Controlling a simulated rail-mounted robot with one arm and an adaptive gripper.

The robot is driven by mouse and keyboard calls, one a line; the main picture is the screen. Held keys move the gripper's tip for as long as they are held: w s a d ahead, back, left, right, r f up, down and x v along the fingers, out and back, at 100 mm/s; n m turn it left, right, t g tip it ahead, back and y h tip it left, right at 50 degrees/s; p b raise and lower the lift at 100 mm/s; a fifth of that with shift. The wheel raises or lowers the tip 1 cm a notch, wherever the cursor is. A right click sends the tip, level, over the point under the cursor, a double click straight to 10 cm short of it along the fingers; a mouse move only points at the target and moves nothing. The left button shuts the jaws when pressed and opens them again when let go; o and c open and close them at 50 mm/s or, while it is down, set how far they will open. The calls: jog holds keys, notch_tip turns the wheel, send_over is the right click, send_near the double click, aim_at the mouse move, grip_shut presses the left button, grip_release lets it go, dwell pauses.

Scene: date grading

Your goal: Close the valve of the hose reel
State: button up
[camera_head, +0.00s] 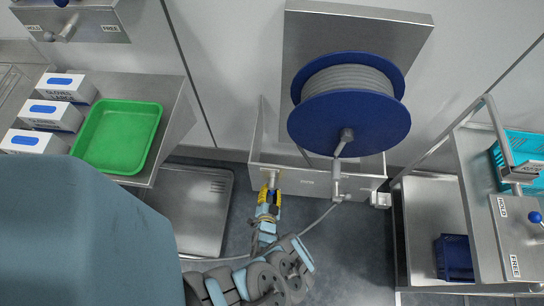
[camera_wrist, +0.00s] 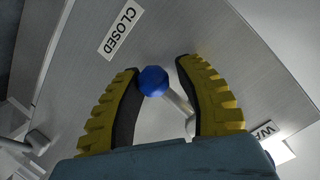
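The hose reel (camera_head: 350,105) has blue discs with grey hose wound between them, on a metal back plate. Below it is a metal panel (camera_head: 315,182). In the wrist view the valve's lever (camera_wrist: 176,99) slants up and left from its pivot to a blue ball knob (camera_wrist: 153,81). A CLOSED label (camera_wrist: 119,33) lies above and left of the knob. My gripper (camera_wrist: 158,69) is open, its yellow fingers on either side of the knob; the knob is close to the left finger, and I cannot tell if they touch.
A green tray (camera_head: 117,137) and several glove boxes (camera_head: 52,116) stand on a bench at left. At right a metal cart holds a teal basket (camera_head: 520,155) and a blue crate (camera_head: 453,258). The reel's hose (camera_head: 318,220) hangs to the floor beside my arm.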

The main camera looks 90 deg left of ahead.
aim_at(271, 194)
jog(key=o, duration=0.4)
jog(key=shift+c, duration=0.2)
jog(key=shift+f, duration=0.1)
jog(key=shift+v, duration=3.15)
jog(key=shift+w+d, duration=0.1)
jog(key=shift+d, duration=0.15)
jog(key=shift+d+r, duration=0.2)
jog(key=shift+d, duration=0.15)
